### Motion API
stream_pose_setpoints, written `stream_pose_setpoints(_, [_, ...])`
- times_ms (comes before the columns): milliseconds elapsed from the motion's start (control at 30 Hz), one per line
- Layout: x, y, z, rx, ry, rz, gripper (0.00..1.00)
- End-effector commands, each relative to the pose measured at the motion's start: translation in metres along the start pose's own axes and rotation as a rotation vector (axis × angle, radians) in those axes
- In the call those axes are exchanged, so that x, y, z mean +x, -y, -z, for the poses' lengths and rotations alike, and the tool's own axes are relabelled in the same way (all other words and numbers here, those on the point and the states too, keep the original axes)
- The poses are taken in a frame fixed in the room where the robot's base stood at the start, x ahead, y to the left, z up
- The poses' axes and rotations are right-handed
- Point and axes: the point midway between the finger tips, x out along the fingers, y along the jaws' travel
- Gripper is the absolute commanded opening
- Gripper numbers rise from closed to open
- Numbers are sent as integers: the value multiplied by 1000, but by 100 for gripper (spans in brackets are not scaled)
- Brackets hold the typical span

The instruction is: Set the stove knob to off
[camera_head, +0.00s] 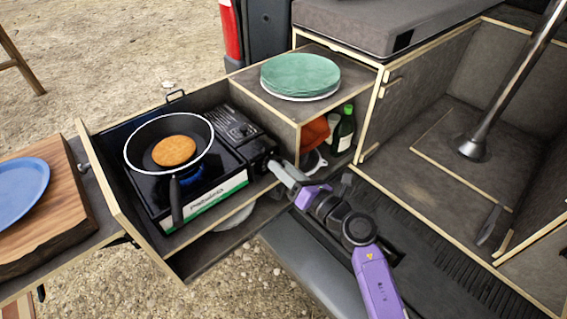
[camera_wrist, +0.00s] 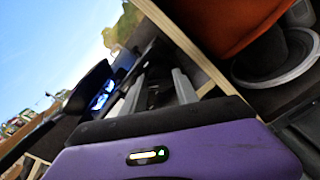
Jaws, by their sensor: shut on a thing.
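The portable gas stove (camera_head: 222,197) sits in the pulled-out drawer, with a black pan (camera_head: 135,148) holding a round brown patty (camera_head: 174,151) on top. A blue glow (camera_head: 187,183) shows beneath the pan; blue flame (camera_wrist: 101,98) also shows in the wrist view. My gripper (camera_head: 275,166) reaches the stove's right end, at the side of its black housing. In the wrist view its two pale fingers (camera_wrist: 158,88) straddle something dark at the stove's control end. They are shut on it, apparently the stove knob. The knob is mostly hidden by the fingers, so its setting cannot be read.
A wooden shelf box (camera_head: 262,98) with stacked plates (camera_head: 300,75) stands just behind my gripper. Bottles (camera_head: 343,130) and an orange item (camera_head: 314,134) are inside it. The drawer wall (camera_head: 122,205) borders the stove. A cutting board (camera_head: 75,220) with a blue plate (camera_head: 20,185) lies left.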

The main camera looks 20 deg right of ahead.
Motion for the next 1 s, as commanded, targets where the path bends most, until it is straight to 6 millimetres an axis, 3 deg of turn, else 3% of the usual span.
stream_pose_setpoints(600, [0,0,-3,578,0,2,0])
stream_pose_setpoints(1000, [0,3,-1,860,2,2,0])
